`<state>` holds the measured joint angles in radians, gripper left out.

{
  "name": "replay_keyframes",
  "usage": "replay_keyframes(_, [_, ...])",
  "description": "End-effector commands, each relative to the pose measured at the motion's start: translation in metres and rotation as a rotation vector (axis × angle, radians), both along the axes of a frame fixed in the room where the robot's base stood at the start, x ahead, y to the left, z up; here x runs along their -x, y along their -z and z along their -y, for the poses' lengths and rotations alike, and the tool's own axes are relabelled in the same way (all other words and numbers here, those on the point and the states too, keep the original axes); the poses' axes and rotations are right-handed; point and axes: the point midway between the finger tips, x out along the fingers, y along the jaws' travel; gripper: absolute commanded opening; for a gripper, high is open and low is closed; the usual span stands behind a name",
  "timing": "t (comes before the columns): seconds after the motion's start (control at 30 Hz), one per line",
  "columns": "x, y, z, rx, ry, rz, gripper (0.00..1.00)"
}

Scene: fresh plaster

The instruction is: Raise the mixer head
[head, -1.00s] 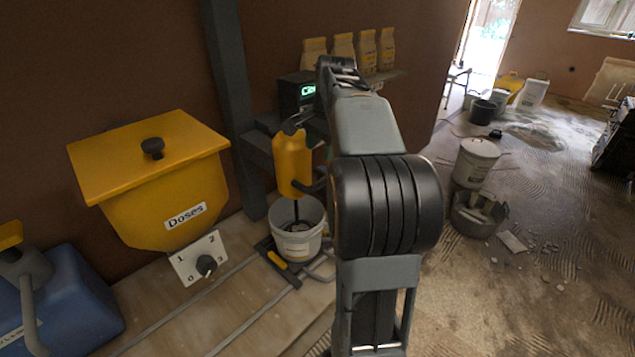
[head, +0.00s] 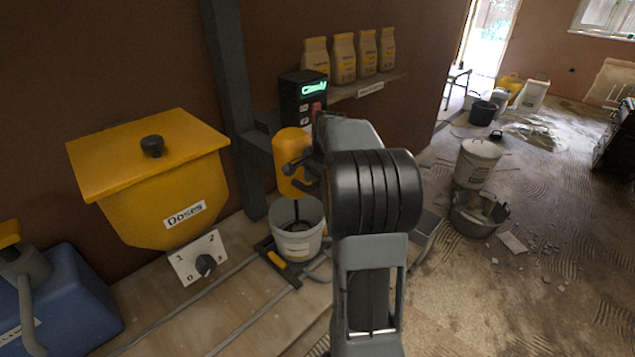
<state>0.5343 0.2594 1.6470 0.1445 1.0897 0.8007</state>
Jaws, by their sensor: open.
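The mixer head (head: 289,143) is a yellow cylinder on the grey upright at the wall. It stands low, and its dark shaft reaches down into a white bucket (head: 299,245). My gripper (head: 298,174) is in front of the lower right part of the mixer head, with its dark fingers apart. I cannot tell whether a finger touches the head or its handle, since my arm and the dark parts overlap there. A black control box (head: 303,90) with a lit green display and a red button is above and behind the head.
A yellow hopper (head: 150,200) marked "Doses", with a dial (head: 205,264) below it, is to the left. A blue container (head: 75,300) stands at the lower left. Several bags (head: 343,60) stand on a wall shelf. Buckets (head: 477,163) stand on the floor to the right.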

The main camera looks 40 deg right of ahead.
Motion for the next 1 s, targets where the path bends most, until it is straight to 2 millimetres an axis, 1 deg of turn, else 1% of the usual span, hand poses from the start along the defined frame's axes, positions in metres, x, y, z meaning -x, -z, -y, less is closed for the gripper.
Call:
replay_keyframes(0.1, [-0.0004,0.0036,-0.0005,-0.001,0.000,-0.001,0.48])
replay_keyframes(0.37, [-0.0006,0.0040,-0.0004,-0.001,-0.001,0.000,0.48])
replay_keyframes(0.87, [-0.0006,0.0038,-0.0003,0.000,-0.001,0.000,0.02])
replay_keyframes(0.9, [-0.0006,0.0038,-0.0003,0.000,-0.001,0.000,0.00])
replay_keyframes(1.0, [-0.0006,0.0037,-0.0003,0.000,-0.001,-0.001,0.00])
